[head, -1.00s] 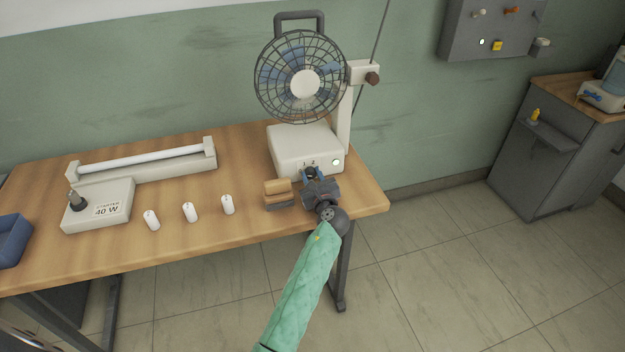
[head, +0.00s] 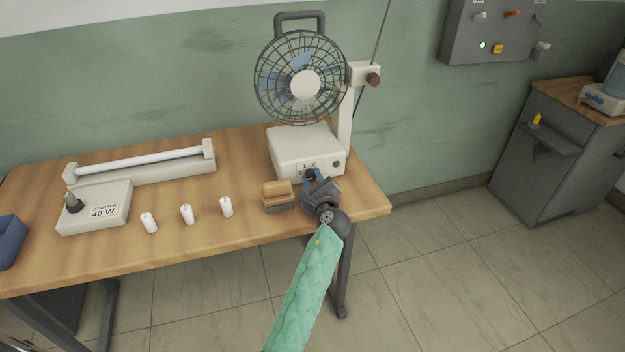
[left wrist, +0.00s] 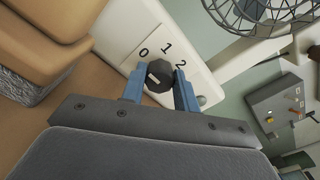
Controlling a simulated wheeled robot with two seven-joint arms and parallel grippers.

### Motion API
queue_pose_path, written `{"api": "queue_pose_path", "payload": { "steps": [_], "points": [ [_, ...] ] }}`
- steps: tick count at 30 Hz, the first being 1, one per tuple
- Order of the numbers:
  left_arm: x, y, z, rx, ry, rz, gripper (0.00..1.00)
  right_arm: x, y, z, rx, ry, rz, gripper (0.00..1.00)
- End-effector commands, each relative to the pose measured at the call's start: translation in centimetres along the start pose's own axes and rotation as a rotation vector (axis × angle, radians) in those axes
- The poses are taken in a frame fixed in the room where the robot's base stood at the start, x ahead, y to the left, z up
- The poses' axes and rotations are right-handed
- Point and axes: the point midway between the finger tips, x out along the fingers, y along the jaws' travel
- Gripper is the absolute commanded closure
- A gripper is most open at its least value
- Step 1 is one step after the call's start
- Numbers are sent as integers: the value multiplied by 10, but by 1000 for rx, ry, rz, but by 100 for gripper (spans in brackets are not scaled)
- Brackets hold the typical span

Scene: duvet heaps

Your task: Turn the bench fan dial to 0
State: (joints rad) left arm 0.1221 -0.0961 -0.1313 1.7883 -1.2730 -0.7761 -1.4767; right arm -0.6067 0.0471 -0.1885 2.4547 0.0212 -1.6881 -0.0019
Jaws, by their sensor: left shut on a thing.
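The bench fan (head: 300,85) stands on the back right of the bench, with a white base (head: 298,150). Its black dial (left wrist: 160,75) shows in the left wrist view beside a plate marked 0, 1 and 2. The dial has a short pale mark on its left side, near the 0 side; its exact aim is hard to tell. My left gripper (head: 312,175) is at the front of the base, its blue fingers (left wrist: 160,88) shut on the dial from both sides. In the head view the gripper mostly hides the dial. The base's round lamp (head: 336,164) is dark.
A brown-topped block (head: 278,194) sits close left of my gripper. Several white cylinders, a tube fixture (head: 140,165), a 40 W starter box (head: 95,207) and a blue bin (head: 10,242) are further left. The bench's right edge is close to the gripper.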

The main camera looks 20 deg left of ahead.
Motion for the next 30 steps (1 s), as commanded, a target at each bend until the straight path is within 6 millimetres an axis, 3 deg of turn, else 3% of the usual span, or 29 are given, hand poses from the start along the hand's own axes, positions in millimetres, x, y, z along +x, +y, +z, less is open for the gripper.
{"api": "queue_pose_path", "payload": {
  "steps": [5,6,9,20,30],
  "points": [
    [0,0,0,0,1,0,92,1,0,0,1,-1,-1,64],
    [0,0,0,0,1,0,62,1,0,1,1,-2,-1,64],
    [0,0,0,0,0,0,48,1,0,1,1,-2,-1,64],
    [-6,1,-2,1,1,0,48,3,-1,0,1,1,-2,64],
    [-56,2,-2,-1,2,0,48,21,-12,-8,-18,48,-28,64]
  ]
}}
